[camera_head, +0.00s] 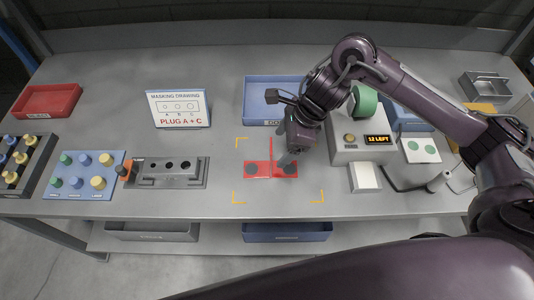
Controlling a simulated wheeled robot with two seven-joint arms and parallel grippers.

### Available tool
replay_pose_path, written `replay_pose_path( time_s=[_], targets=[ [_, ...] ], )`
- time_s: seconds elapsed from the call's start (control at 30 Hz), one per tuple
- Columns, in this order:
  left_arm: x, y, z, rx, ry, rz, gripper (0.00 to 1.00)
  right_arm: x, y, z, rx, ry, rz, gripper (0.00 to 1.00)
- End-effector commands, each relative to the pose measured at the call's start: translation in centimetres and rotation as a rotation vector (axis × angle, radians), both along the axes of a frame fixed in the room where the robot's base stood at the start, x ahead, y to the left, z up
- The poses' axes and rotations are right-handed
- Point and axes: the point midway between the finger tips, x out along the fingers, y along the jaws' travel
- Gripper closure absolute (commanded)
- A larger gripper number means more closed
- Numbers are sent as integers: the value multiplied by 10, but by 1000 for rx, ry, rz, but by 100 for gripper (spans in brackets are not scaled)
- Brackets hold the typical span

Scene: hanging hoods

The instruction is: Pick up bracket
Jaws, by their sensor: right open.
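The bracket appears to be the red piece (258,169) on the bench, inside orange corner marks. It has a flat base with two dark round spots and an upright fin in its middle. My right gripper (287,157) points down at the bracket, just right of the fin, and overlaps the base's right half in the picture. It is open. Its fingers are partly hidden by its own body, and I cannot tell whether they touch the bracket. My left gripper is out of view.
Left of the bracket, a grey block with several holes (179,166) sits beside a blue tray of plugs (84,176). A blue bin (259,93) stands behind. A grey dispenser with a green roll (364,102) is close on the right.

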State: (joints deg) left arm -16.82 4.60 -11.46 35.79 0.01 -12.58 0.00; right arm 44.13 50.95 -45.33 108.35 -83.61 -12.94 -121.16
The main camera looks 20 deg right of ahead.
Motion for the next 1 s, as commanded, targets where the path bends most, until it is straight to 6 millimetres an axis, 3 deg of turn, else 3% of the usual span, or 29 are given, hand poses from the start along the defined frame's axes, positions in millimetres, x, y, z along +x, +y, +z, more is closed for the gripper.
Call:
replay_pose_path(
  time_s=[0.27, 0.63, 0.93, 1.0],
  targets=[
    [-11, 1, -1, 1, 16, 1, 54, 2, 10, -23, 2, 5, 1, 24],
    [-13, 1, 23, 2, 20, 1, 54, 15, 25, -66, 0, 4, 1, 24],
    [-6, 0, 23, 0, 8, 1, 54, 16, 27, -72, -2, -1, 1, 24],
    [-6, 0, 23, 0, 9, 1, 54, 16, 27, -72, -2, 0, 2, 33]
  ],
)
